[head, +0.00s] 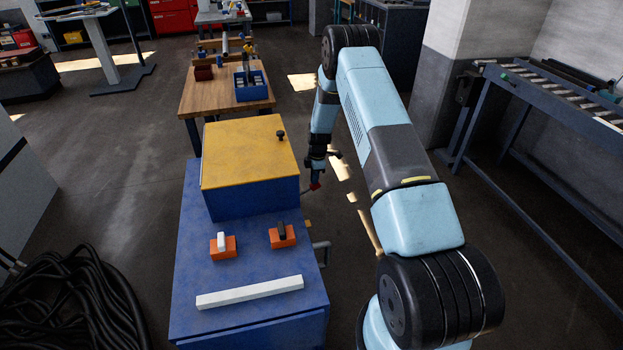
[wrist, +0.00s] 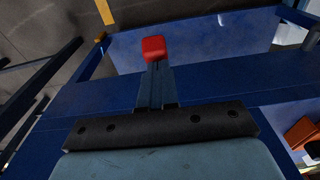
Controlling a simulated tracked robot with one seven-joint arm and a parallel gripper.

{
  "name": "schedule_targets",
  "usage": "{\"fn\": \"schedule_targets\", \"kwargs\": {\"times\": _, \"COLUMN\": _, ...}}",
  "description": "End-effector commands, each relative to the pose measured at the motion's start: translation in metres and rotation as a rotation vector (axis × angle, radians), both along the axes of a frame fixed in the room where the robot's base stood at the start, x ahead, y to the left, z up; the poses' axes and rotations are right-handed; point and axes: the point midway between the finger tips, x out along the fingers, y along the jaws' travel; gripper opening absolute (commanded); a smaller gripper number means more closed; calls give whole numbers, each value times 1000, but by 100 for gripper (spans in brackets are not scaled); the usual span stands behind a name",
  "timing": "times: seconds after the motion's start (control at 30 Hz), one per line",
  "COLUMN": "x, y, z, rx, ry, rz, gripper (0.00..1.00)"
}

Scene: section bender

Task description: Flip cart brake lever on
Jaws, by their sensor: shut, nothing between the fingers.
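The blue cart (head: 245,262) stands in the lower middle of the head view. A red knob (head: 315,186), seemingly the end of the brake lever, shows beside the cart's right edge. It also shows in the wrist view as a red block (wrist: 153,48) against the blue cart. My gripper (head: 317,178) hangs at the cart's right side, pointing down, right by the red knob. In the wrist view its fingers (wrist: 156,70) are shut, with the knob just past their tips. I cannot tell whether they touch. The lever's shaft is mostly hidden.
On the cart are a yellow-lidded box (head: 250,152), two orange blocks with a white handle (head: 223,247) and a black handle (head: 283,237), and a white bar (head: 250,292). A wooden bench (head: 200,98) stands beyond. A roller table (head: 560,100) is at right, black hoses (head: 80,305) at left.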

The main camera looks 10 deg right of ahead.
Motion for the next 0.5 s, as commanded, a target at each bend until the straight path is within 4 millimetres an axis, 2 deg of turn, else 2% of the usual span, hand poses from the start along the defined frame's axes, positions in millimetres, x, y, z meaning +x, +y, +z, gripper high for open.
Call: {"fn": "schedule_targets", "kwargs": {"times": 0.5, "x": -1, "y": -22, "z": -20, "rx": 194, "ry": 1, "rz": -6, "gripper": 0}}
